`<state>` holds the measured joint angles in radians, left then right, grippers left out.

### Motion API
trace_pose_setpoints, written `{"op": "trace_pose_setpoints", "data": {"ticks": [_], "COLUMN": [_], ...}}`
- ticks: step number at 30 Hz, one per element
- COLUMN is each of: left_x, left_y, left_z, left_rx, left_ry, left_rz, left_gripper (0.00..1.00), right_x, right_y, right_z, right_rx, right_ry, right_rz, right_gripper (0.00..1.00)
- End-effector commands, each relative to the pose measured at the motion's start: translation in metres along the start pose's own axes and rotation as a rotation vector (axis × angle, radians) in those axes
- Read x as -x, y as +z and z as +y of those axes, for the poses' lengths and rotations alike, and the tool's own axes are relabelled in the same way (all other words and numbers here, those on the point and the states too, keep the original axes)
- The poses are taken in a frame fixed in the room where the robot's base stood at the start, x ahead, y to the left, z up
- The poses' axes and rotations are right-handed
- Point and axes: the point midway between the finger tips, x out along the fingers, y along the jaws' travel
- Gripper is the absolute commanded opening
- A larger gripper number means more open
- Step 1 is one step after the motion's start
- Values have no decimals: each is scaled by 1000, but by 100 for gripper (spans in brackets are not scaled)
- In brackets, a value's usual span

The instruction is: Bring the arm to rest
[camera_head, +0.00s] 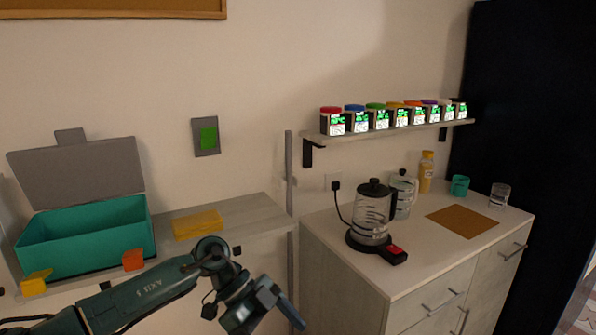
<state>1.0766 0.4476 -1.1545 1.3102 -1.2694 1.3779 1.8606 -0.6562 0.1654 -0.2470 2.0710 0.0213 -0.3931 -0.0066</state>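My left arm comes in from the lower left, and its gripper (285,307) hangs low in front of the counter's left side. It points down and to the right. Its fingertips are small and partly cut by the lower edge, so I cannot tell whether they are apart. No held thing shows. My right gripper is not in view. A row of spice dispensers (380,119) with coloured lids stands on the wall shelf (395,132), well above and right of the gripper.
A kettle (371,215) on its base, a glass jug, a yellow bottle (426,171), a teal cup and a glass stand on the counter around a brown mat (461,221). An open teal box (85,237) and a yellow block (198,224) sit on the left ledge.

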Motion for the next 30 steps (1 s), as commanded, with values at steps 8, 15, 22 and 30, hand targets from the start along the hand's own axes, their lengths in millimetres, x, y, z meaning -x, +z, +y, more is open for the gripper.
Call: {"op": "trace_pose_setpoints", "data": {"ticks": [8, 15, 22, 30], "left_x": [-64, -41, -48, -94], "left_y": [-95, -68, 46, 148], "left_z": [14, 12, 56, 168], "left_rx": [-167, 90, 565, 1006], "left_ry": [-405, -985, -1377, -1380], "left_rz": [742, 962, 722, 279], "left_gripper": [85, 85, 85, 85], "right_x": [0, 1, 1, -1], "right_y": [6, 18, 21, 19], "right_z": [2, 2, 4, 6], "right_rx": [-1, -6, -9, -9], "right_ry": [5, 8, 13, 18], "right_rz": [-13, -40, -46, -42], "right_gripper": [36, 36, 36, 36]}}
